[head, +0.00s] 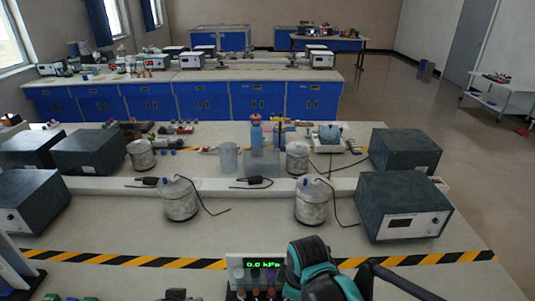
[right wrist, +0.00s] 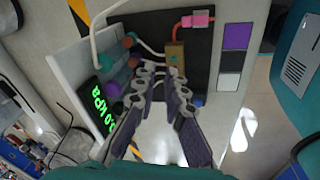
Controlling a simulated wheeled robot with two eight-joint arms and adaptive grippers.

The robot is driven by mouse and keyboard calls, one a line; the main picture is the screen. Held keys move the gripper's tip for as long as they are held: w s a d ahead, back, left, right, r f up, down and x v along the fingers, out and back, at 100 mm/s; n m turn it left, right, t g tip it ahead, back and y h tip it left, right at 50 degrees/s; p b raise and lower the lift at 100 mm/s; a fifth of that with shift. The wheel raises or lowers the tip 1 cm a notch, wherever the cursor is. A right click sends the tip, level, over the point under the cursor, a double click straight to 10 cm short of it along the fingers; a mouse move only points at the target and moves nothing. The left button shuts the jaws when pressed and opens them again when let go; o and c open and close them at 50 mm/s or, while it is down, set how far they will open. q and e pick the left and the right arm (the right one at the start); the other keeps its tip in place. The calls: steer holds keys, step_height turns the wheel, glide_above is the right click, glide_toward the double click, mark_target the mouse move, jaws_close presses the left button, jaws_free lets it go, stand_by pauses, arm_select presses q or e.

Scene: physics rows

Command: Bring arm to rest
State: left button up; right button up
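My right arm comes in at the bottom of the head view, teal and black, partly covering the pressure panel (head: 241,264) that reads 0.0 kPa. Its fingers are hidden there. In the right wrist view my right gripper (right wrist: 160,74) points at the dark board of the panel; its fingers lean toward each other with a narrow gap between the tips and nothing visibly held. The green display (right wrist: 103,107) and coloured knobs lie just left of the fingers. Whether the tips touch the board cannot be told.
A pink connector (right wrist: 197,20) with a red cable is beyond the fingertips. Grey boxes (head: 403,207) and lidded metal pots (head: 179,199) stand on the bench behind a yellow-black stripe (head: 130,260). The bench between the stripe and pots is mostly clear.

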steer(key=s+d+r+m+t+b, duration=0.2)
steer(key=s+d+m+t, duration=0.3)
steer(key=d+m, duration=0.6)
steer(key=r+m, duration=0.1)
steer(key=m, duration=0.2)
steer(key=shift+d+h, duration=0.3)
